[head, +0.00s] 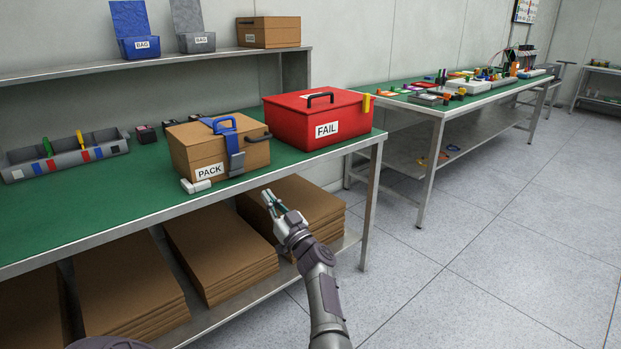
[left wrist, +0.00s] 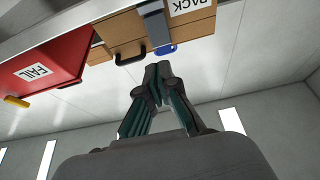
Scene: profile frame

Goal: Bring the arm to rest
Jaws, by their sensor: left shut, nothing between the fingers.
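My left gripper (head: 268,198) is in the air in front of the green-topped bench (head: 90,222), near its front edge and below and to the right of the PACK box. Its fingers are shut with nothing between them; the closed fingertips also show in the left wrist view (left wrist: 157,76). My left arm reaches up from the bottom of the head view. My right gripper is not in view.
On the bench stand a cardboard PACK box (head: 190,153) with a blue strap, a red FAIL box (head: 285,122) and a grey parts tray (head: 85,158). Cardboard stacks (head: 215,250) lie on the lower shelf. A second bench (head: 412,108) stands behind. The floor at right is clear.

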